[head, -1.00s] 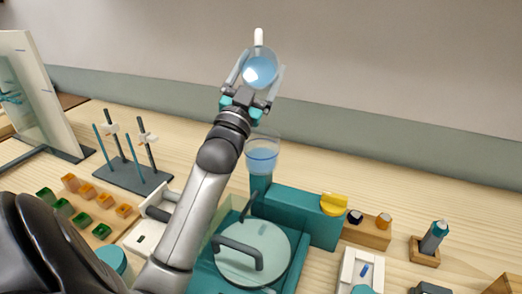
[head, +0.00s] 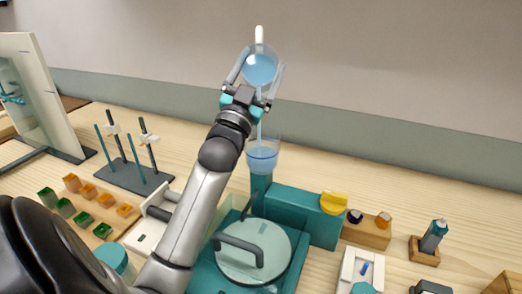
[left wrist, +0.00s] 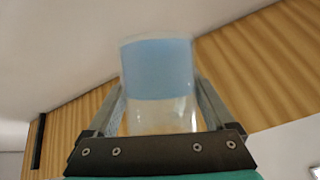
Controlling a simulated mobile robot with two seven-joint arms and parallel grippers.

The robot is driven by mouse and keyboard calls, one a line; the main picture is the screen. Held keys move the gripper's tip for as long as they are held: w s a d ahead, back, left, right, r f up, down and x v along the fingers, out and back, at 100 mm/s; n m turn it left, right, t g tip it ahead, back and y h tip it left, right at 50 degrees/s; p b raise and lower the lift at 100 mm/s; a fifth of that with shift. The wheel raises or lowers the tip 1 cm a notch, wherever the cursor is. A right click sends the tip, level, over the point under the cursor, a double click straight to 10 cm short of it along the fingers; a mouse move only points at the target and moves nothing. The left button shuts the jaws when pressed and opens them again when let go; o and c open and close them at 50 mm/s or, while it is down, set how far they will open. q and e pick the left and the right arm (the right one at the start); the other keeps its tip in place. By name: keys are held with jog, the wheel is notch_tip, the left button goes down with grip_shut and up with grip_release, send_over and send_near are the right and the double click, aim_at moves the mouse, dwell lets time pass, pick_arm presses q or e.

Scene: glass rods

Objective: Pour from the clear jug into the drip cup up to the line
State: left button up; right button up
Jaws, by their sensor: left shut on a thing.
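My left gripper (head: 259,74) is shut on the clear jug (head: 261,62), with a finger on each side of it. The jug is tilted and holds blue liquid; it also shows in the left wrist view (left wrist: 158,75) between the fingers. The clear drip cup (head: 263,146) stands below the gripper, on the teal machine. A thin pale stream runs down from the jug side into the cup. The cup has blue in its lower part, and its fill line cannot be told apart from the liquid. My right gripper is not in view.
The teal machine (head: 310,218) with a round clear lid (head: 268,262) stands under my arm. A rod stand (head: 140,178) and coloured small blocks are to the left. A wooden holder (head: 372,234) and a bottle (head: 434,236) are to the right. The wall is behind.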

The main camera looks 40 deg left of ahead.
pick_arm(q)
jog(key=shift+w+a, duration=0.1)
jog(key=shift+a, duration=0.05)
jog(key=shift+r+b, duration=0.3)
jog(key=shift+b, duration=0.05)
jog(key=shift+s+r+t, duration=0.2)
jog(key=shift+s+t, duration=0.05)
jog(key=shift+t, duration=0.05)
jog(key=shift+m, duration=0.3)
dwell(0.3)
